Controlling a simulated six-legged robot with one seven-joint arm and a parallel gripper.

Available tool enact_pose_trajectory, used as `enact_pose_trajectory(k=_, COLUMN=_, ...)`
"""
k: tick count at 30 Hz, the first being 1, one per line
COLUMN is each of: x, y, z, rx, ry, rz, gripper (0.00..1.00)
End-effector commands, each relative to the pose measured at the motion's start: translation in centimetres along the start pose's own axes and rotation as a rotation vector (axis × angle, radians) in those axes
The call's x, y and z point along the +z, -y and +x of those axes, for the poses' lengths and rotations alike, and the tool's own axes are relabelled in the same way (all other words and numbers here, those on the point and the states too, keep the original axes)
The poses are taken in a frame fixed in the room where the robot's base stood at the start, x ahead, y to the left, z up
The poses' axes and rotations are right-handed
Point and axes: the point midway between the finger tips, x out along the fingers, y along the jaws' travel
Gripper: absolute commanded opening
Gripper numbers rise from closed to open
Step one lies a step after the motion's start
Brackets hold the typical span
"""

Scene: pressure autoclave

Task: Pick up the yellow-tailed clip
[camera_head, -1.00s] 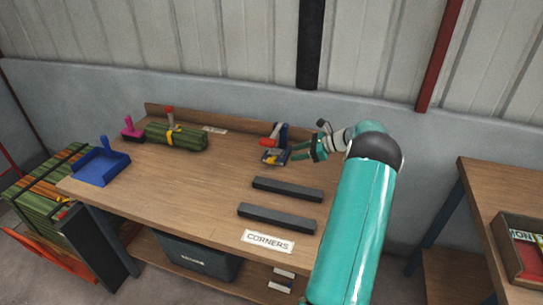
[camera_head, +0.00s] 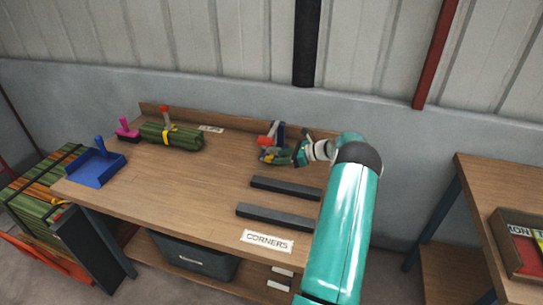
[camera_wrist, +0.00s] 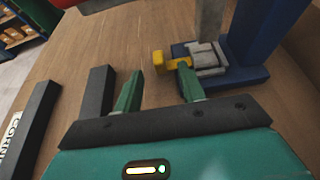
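In the wrist view, a grey clip (camera_wrist: 208,60) with a bright yellow tail (camera_wrist: 160,63) sits at a blue stand-like tool. The tail points left, toward the space between my fingertips. My gripper (camera_wrist: 160,70) is open, its two green fingers apart. The right fingertip is close to the yellow tail and overlaps part of it; I cannot tell whether they touch. In the head view, my gripper (camera_head: 291,155) is low over the bench beside the blue tool. The clip is small there and partly hidden by my fingers.
The blue tool (camera_wrist: 260,45) with a red handle (camera_head: 265,140) stands close by. Two dark bars (camera_head: 285,188) and a "CORNERS" label (camera_head: 267,241) are nearer the front. A green bundle (camera_head: 172,136) and a blue tray (camera_head: 95,168) are at the left. The middle of the bench is clear.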

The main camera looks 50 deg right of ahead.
Motion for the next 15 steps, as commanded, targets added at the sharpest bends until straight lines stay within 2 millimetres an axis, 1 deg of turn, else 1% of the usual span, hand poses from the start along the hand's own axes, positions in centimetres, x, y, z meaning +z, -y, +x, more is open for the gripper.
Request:
enact_pose_trajectory(k=3, x=0.0, y=-0.3, z=2.0, rx=0.003, ry=0.0, rz=0.0, gripper=0.4)
enact_pose_trajectory(k=7, x=0.0, y=-0.2, z=3.8, rx=0.001, ry=0.001, rz=0.001, gripper=0.4)
enact_pose_trajectory(k=9, x=0.0, y=-0.1, z=4.2, rx=0.001, ry=0.001, rz=0.001, gripper=0.4)
enact_pose_trajectory(k=14, x=0.0, y=-0.1, z=4.2, rx=0.0, ry=0.001, rz=0.001, gripper=0.4)
enact_pose_trajectory(k=15, x=0.0, y=-0.1, z=4.2, rx=0.0, ry=0.001, rz=0.001, gripper=0.38)
